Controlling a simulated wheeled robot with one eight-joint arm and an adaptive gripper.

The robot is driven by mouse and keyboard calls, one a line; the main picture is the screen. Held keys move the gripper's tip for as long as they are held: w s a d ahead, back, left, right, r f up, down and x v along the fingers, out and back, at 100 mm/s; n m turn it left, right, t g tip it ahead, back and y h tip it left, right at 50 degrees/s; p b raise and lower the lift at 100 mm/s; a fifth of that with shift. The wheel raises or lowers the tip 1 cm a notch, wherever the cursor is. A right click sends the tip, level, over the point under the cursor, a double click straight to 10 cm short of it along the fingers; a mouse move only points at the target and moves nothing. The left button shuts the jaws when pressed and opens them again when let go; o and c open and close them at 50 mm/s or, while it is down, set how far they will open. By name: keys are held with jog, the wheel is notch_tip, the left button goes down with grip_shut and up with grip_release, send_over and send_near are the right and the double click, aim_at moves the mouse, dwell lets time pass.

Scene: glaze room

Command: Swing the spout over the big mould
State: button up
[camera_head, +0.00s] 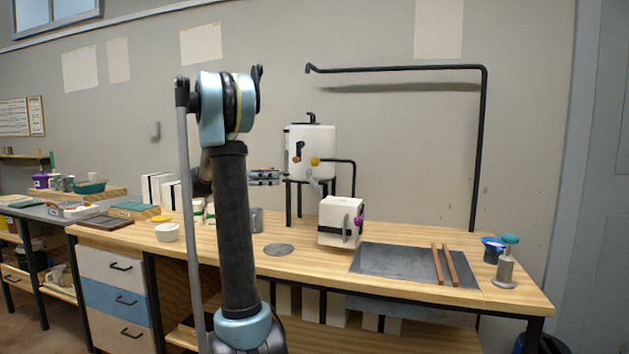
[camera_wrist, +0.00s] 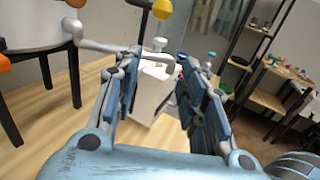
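The white tank (camera_head: 311,150) stands on a black stand at the back of the bench; part of it fills the left of the wrist view (camera_wrist: 30,28). A grey bent spout (camera_wrist: 98,46) runs from its tap toward my left finger; I cannot tell whether they touch. In the head view the spout (camera_head: 315,184) hangs below the tank. A white block mould (camera_head: 338,221) with a dark strap and purple knob stands on the bench, right of the tank. My gripper (camera_head: 266,176) is left of the tank. Its fingers (camera_wrist: 160,88) are apart, with the mould (camera_wrist: 152,92) seen beyond them.
A black rod with a yellow ball (camera_head: 315,161) stands near the tank's front. A grey slab (camera_head: 400,262) with two brown sticks (camera_head: 445,265) lies on the right of the bench. A sprayer (camera_head: 505,264) stands at the right end. A round grey disc (camera_head: 279,249) lies on the bench.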

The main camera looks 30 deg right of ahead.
aim_at(316, 177)
jog(key=x, duration=1.6)
jog(key=shift+s+d, duration=0.1)
jog(key=shift+d, duration=0.1)
grip_shut()
